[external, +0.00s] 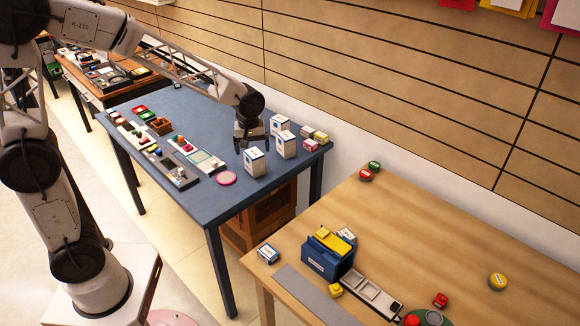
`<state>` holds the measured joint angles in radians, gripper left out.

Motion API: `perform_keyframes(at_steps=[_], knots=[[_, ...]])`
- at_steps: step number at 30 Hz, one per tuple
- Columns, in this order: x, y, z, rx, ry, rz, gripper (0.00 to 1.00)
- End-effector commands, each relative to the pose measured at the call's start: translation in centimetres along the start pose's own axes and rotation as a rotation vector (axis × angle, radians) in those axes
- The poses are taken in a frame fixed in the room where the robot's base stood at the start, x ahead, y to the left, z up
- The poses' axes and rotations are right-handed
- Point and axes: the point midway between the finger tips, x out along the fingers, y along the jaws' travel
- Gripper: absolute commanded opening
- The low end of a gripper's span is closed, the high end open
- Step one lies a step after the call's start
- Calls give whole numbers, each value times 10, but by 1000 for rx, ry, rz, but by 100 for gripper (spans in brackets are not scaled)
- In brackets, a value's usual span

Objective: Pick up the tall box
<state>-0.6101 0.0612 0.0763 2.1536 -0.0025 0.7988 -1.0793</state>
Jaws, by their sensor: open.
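My gripper (252,146) points down, open, just above and behind the front box in the picture. I cannot tell whether its fingers are beside that box or apart from it. Nothing shows between the fingers.
Small boxes (311,143) stand right of the white boxes. A pink round item (226,178) lies to their left, and trays (205,161) with small things lie further left. A wooden table (430,225) at the right holds a blue container (327,255). The wall runs behind.

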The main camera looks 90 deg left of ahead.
Motion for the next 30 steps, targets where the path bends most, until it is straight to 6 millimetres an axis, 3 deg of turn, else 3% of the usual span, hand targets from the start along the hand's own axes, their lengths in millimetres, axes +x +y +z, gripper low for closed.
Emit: perform_keyframes(at_steps=[1, 9, 15, 21, 30], knots=[[9, 2, -16, -49, -2, -7, 94], [53, 6, -92, -310, -9, -34, 94], [77, 3, -131, -446, -11, -47, 94], [86, 1, -145, -495, -11, -51, 94], [86, 1, -145, -497, -11, -51, 94]])
